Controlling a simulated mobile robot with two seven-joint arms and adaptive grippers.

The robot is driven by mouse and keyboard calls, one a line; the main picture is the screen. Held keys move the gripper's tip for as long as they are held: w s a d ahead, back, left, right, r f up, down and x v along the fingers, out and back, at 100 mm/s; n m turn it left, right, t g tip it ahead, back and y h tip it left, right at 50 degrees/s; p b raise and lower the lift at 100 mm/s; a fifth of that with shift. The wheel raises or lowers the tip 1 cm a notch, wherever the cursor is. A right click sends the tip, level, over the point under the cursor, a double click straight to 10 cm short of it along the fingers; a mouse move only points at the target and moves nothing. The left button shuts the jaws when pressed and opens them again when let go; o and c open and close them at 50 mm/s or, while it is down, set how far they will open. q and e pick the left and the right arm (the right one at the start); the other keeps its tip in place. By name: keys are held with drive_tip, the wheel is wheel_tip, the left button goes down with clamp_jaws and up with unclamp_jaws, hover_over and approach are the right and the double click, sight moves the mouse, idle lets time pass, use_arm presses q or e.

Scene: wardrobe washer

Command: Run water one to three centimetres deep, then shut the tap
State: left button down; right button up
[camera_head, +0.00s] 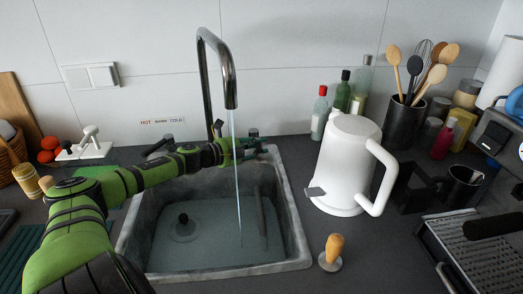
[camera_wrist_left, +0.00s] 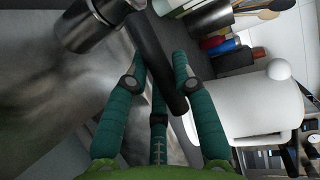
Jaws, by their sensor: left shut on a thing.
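The chrome tap (camera_head: 231,85) arches over the grey stone sink (camera_head: 302,235), and a thin stream of water (camera_head: 238,185) falls from it. Shallow water (camera_head: 210,250) covers the sink floor; I cannot read its exact depth. A dark-knobbed plug (camera_head: 183,222) stands in it at the left. My left gripper (camera_head: 250,150) is at the sink's back edge, right of the tap's base. It is shut on the dark tap lever (camera_wrist_left: 155,50), which runs between its green fingers in the left wrist view. The tap's metal body (camera_wrist_left: 88,28) shows beside it. My right gripper is out of view.
A white kettle (camera_head: 345,165) stands close right of the sink, with bottles (camera_head: 341,95) behind it.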

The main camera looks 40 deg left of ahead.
use_arm(q)
drive_tip(key=shift+s+a+f+m+h+b, duration=0.1)
drive_tip(key=shift+s+a+m+h+b, duration=0.15)
drive_tip(key=shift+m+h+b, duration=0.35)
drive_tip(key=c, duration=1)
unclamp_jaws()
drive_tip(key=shift+s+g, duration=0.1)
drive_tip(key=shift+g, duration=0.2)
drive_tip(key=v, duration=1.1)
drive_tip(key=shift+s+a, duration=0.2)
drive_tip(key=shift+s, duration=0.15)
